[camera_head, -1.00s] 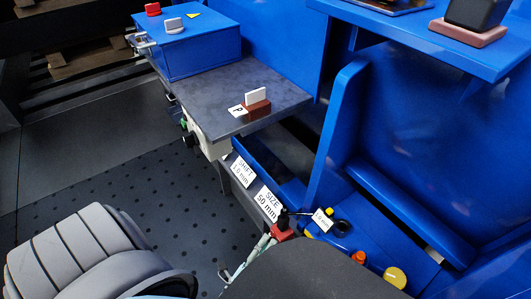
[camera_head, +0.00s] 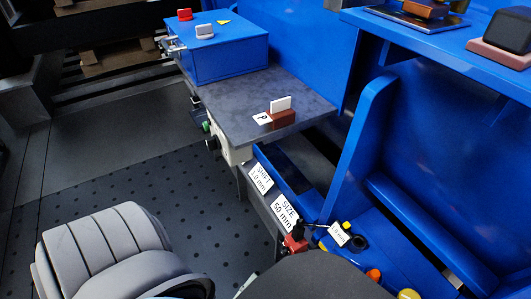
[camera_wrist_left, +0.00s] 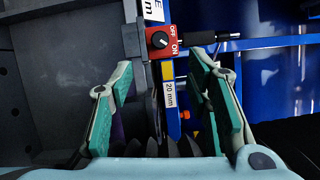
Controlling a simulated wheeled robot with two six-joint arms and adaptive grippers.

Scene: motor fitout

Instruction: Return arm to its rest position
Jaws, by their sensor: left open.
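My left gripper (camera_wrist_left: 160,85) shows in the left wrist view, with its two green-padded fingers wide apart and nothing between the pads. Beyond the fingers is a red switch box (camera_wrist_left: 160,42) with a black knob and OFF and ON marks. A yellow and white "20 mm" label (camera_wrist_left: 169,94) lies below it in the picture, in line with the gap. The red switch also shows in the head view (camera_head: 295,244), near the bottom middle. My left gripper cannot be made out in the head view. My right gripper is in neither view.
A grey shelf (camera_head: 235,110) carries a brown block (camera_head: 283,120) with a white plate. A blue box (camera_head: 220,57) stands behind it. "SHIFT" and "SIZE" labels (camera_head: 284,212) mark the blue machine's edge. Dotted dark floor (camera_head: 130,190) lies open at left.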

